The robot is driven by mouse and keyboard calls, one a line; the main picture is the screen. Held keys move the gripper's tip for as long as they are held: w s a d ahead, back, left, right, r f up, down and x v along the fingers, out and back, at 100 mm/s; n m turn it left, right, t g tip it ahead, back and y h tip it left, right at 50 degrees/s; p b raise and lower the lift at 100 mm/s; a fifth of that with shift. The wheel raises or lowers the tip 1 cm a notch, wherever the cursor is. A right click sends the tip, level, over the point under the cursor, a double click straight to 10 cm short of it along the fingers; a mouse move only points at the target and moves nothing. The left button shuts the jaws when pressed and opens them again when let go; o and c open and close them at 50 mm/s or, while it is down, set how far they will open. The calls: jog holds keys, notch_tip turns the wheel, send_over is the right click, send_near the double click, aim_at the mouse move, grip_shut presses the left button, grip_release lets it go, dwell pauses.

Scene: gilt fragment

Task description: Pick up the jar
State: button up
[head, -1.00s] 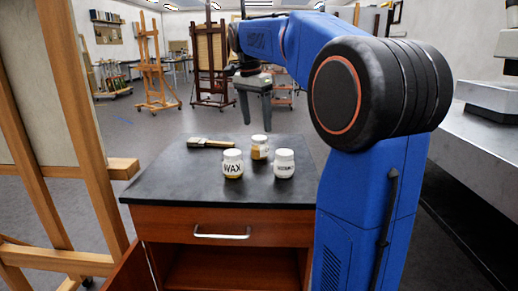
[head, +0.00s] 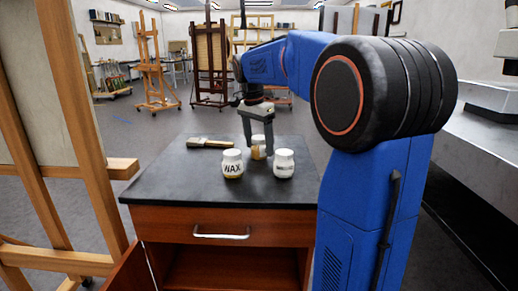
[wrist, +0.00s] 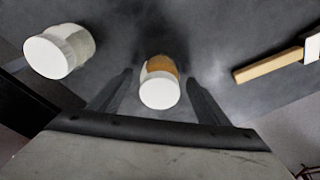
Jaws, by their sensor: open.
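Three white-lidded jars stand on the dark cabinet top: one labelled WAX (head: 232,164), one with an unreadable label (head: 284,164) at the right, and an amber-and-white jar (head: 258,153) behind them. My gripper (head: 258,147) is open at the back jar, pointing down, one finger on either side. In the wrist view, the amber-and-white jar (wrist: 160,88) shows between the two fingers (wrist: 159,78), with visible gaps on both sides. Another pale jar (wrist: 62,50) stands outside the fingers at the left. The back jar's lower part is partly hidden in the head view.
A brush (head: 210,142) lies at the back left of the cabinet top (head: 170,180); its tan part shows in the wrist view (wrist: 270,66). A wooden easel (head: 85,150) stands close at the left. The cabinet top's front left is clear.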

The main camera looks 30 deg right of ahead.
aim_at(259, 138)
jog(key=c, duration=1.4)
jog(key=shift+r, duration=0.15)
notch_tip(259, 138, up, 9)
jog(key=shift+r, duration=0.4)
jog(key=shift+s, duration=0.1)
